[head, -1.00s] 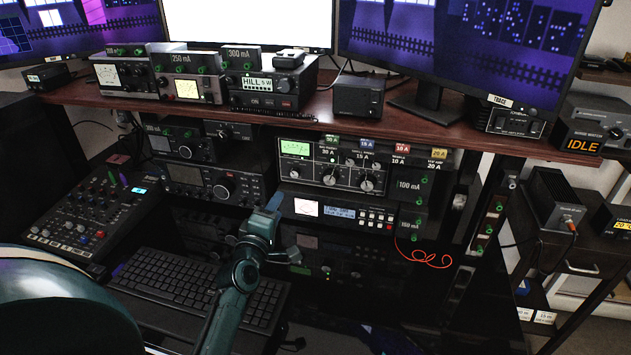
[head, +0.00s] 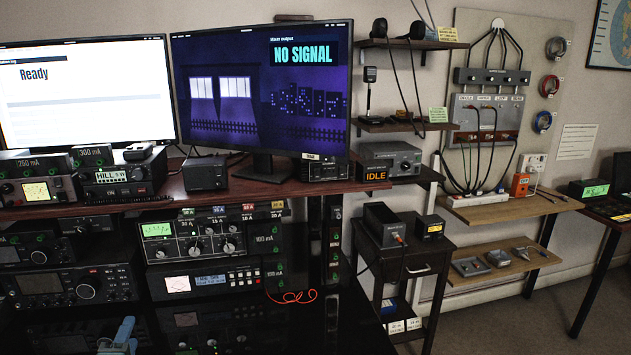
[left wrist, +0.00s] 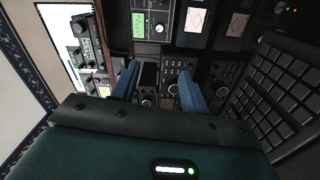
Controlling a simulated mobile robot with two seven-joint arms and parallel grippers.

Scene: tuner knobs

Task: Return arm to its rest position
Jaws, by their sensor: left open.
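My left gripper (head: 118,337) shows only at the bottom edge of the head view, as a blue fingertip part in front of the lower radio gear. The rest of the left arm is out of that view. In the left wrist view, the left gripper's two blue fingers (left wrist: 157,82) stand apart with nothing between them. Radio panels with knobs lie beyond them, and a keyboard (left wrist: 275,92) is at the right. My right gripper is in neither view.
A radio with a green display (head: 196,237) stands under the wooden desk top (head: 232,187). Two monitors (head: 262,95) stand on the desk. A small dark cabinet (head: 398,270) is to the right, with wall shelves and a cable panel (head: 489,115) beyond. Floor shows at the lower right.

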